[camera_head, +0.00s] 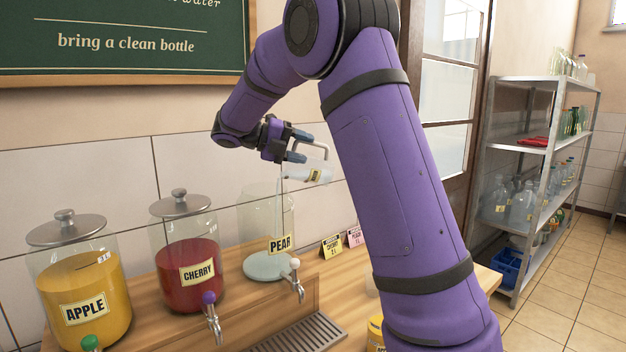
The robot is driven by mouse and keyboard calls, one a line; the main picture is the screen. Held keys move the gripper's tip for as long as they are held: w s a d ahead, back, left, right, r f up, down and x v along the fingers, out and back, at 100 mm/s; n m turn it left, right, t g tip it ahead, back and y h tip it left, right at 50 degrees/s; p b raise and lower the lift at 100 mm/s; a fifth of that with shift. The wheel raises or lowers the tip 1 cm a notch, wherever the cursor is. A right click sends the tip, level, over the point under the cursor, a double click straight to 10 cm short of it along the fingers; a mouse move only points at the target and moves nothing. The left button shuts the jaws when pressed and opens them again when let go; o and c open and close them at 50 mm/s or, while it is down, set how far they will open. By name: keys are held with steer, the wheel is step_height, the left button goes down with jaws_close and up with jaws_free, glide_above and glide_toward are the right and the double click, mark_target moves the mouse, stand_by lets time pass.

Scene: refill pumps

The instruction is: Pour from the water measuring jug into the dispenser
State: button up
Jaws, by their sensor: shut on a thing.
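My gripper (299,146) is shut on the handle of a clear measuring jug (322,172). The jug is tilted on its side above the rim of the PEAR dispenser (280,215), and its small yellow label is too small to read. A thin pale line, which looks like a stream, runs down from the jug's mouth into the dispenser. The PEAR dispenser is clear glass without a lid, with a shallow layer of pale liquid (268,266) at its bottom. It has a tap with a white knob (294,264). My arm hides part of the counter to the right.
The lidded CHERRY dispenser (185,262) and APPLE dispenser (80,290) stand to the left. Yellow and pink cards (331,246) stand right of PEAR. A drip grate (300,335) lies in front. A metal shelf (520,151) with bottles stands at the right.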

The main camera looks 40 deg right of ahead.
steer(key=shift+w+a+r, duration=0.1)
steer(key=shift+a, duration=0.05)
stand_by(0.4)
steer(key=shift+a+h, duration=0.1)
steer(key=shift+h, duration=0.2)
steer(key=shift+w+a+r+g+h, duration=0.2)
steer(key=shift+a+r+g+h, duration=0.1)
steer(key=shift+g+h, duration=0.15)
stand_by(0.6)
steer(key=shift+a, duration=0.1)
stand_by(0.3)
steer(key=shift+w+a+h, duration=0.1)
steer(key=shift+a+h, duration=0.05)
steer(key=shift+h, duration=0.1)
steer(key=shift+a+r, duration=0.1)
stand_by(0.4)
steer(key=shift+w+a+r+g+h, duration=0.15)
steer(key=shift+g+h, duration=0.1)
steer(key=shift+h, duration=0.25)
